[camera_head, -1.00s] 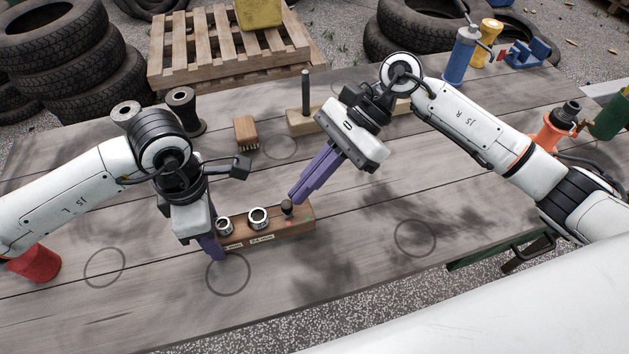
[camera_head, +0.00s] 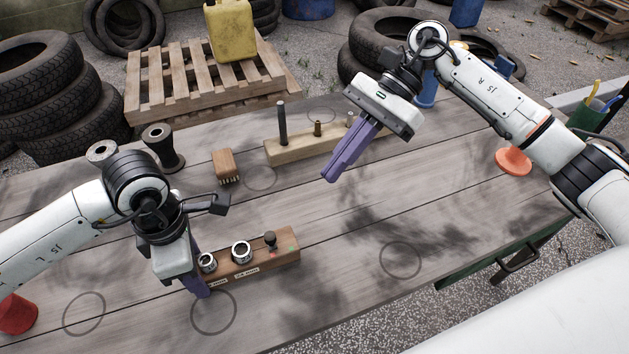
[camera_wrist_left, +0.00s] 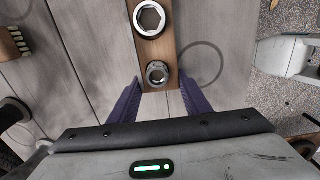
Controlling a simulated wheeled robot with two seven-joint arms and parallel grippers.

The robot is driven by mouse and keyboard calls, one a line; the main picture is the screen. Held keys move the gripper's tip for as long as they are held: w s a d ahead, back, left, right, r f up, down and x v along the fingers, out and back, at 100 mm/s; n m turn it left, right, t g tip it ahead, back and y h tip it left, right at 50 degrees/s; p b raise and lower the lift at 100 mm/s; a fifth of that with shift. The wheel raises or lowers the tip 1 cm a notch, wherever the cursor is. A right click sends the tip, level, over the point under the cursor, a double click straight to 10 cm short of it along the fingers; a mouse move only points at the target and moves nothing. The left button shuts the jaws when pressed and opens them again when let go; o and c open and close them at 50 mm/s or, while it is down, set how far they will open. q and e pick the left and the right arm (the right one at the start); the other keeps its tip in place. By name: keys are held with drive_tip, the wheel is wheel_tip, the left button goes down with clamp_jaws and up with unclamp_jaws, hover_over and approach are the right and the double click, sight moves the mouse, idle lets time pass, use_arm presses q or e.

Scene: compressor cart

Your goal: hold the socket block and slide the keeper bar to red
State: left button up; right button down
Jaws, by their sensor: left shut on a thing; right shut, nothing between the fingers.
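The wooden socket block (camera_head: 286,258) lies on the table, with two metal sockets, labels on its front and a dark knob (camera_head: 270,239) near its right end. A red mark shows close by the knob's foot, and a green mark further right. The bar under the knob is too small to make out. My left gripper (camera_head: 203,283) is shut on the block's left end; in the left wrist view its purple fingers (camera_wrist_left: 160,98) stand either side of the block (camera_wrist_left: 157,53). My right gripper (camera_head: 335,173) is shut and empty, raised above the table, behind and right of the knob.
A wooden stand with a tall dark peg (camera_head: 282,125), a brush (camera_head: 226,164) and dark spools (camera_head: 163,150) are at the back. A red object (camera_head: 16,314) is at the left edge, an orange one (camera_head: 513,160) at the right. The table right of the block is clear.

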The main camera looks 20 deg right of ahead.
idle(0.4)
use_arm(q)
drive_tip(key=o, duration=1.3)
drive_tip(key=shift+r, duration=0.1)
